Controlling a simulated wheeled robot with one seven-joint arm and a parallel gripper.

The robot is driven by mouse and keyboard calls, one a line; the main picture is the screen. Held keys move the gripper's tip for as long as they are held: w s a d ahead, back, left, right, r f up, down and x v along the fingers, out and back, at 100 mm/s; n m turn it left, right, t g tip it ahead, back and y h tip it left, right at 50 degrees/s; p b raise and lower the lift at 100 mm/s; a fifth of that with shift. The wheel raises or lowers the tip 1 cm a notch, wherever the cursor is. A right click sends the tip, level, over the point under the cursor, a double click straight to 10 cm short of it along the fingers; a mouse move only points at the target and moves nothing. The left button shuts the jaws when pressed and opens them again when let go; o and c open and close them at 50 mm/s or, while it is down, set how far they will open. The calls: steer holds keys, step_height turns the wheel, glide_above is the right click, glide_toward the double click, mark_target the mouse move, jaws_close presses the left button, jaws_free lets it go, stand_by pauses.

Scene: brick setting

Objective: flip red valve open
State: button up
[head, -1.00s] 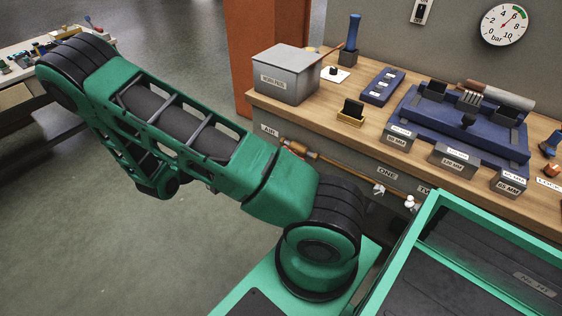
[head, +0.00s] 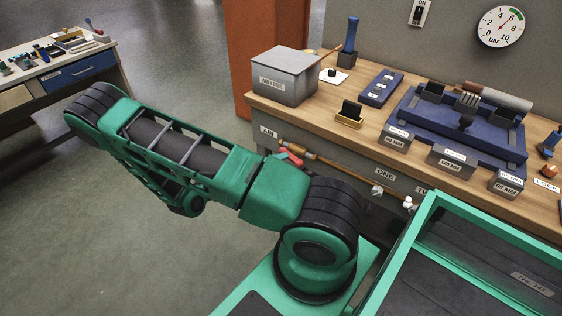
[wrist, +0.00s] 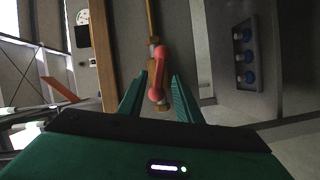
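The red valve handle (head: 291,157) sits on the copper air pipe under the bench's front edge, near the AIR label, partly hidden behind my arm in the head view. In the wrist view the red handle (wrist: 159,74) lies roughly along the brass-coloured pipe (wrist: 152,20). My gripper (wrist: 158,88) is open, with one green finger on each side of the handle's near end in the picture. I cannot tell whether the fingertips reach past the handle, and no contact shows. The gripper is not visible in the head view.
The wooden workbench (head: 310,118) carries a grey box (head: 285,78), a blue fixture (head: 470,130) and labelled blocks. White fittings (head: 376,190) sit further along the pipe. A green-rimmed tray (head: 425,215) is at the lower right. A wall gauge (head: 500,27) hangs above.

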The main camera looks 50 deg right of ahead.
steer(key=shift+x, duration=1.25)
steer(key=shift+c, duration=0.7)
jaws_close()
steer(key=shift+f+n+g+h, duration=0.15)
steer(key=shift+n+h, duration=0.15)
steer(key=shift+n, duration=0.4)
steer(key=shift+n+g+h, duration=0.15)
steer(key=shift+n+h, duration=0.15)
steer(key=shift+n, duration=0.4)
steer(key=shift+o, duration=0.7)
jaws_free()
steer(key=v, duration=1.1)
